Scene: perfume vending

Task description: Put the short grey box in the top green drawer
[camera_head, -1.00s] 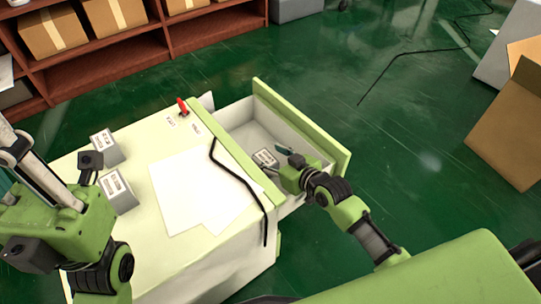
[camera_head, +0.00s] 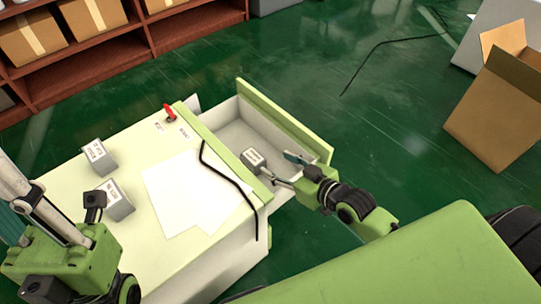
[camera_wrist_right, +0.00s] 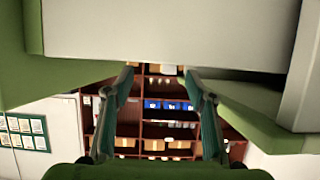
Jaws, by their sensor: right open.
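A short grey box (camera_head: 253,159) with a white label lies inside the open top green drawer (camera_head: 230,133), near its inner side. My right gripper (camera_head: 284,167) is over the drawer, its fingers spread and pointing towards the box. The box appears just beyond the fingertips, apart from them. In the right wrist view, nothing sits between the open fingers (camera_wrist_right: 158,90), and the box is not in view.
Two other grey boxes, one farther back (camera_head: 98,155) and one nearer (camera_head: 116,202), stand on the cabinet top. White papers (camera_head: 190,190) and a black cable (camera_head: 226,176) lie there too. A cardboard box (camera_head: 500,115) stands on the green floor at right.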

